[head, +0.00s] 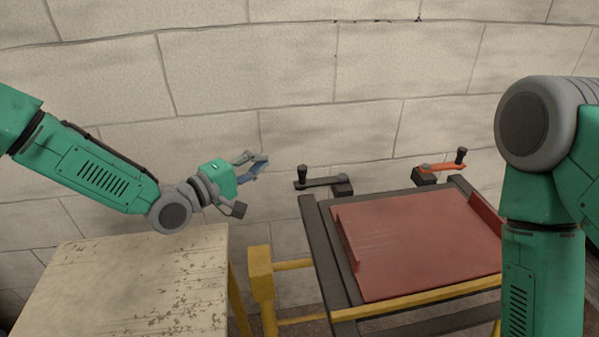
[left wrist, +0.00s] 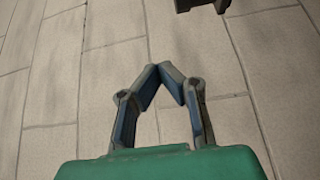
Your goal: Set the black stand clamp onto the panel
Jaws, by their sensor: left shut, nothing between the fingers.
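The black stand clamp (head: 320,182) is at the back left corner of the frame. It has a dark block, a flat arm and an upright knob at its left end. Its arm points left, away from the red panel (head: 420,240), which lies flat in the frame. My left gripper (head: 264,164) is in the air to the left of the clamp, apart from it, shut and empty. Its fingertips meet in the left wrist view (left wrist: 160,72). A dark piece at that view's top edge is cut off, and I cannot tell what it is. My right gripper is out of view.
An orange clamp (head: 443,167) stands at the back right of the dark frame (head: 325,245). A yellow rail (head: 415,298) runs along the front. A worn table (head: 130,285) is at the left. A block wall is behind. My right arm covers the right side.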

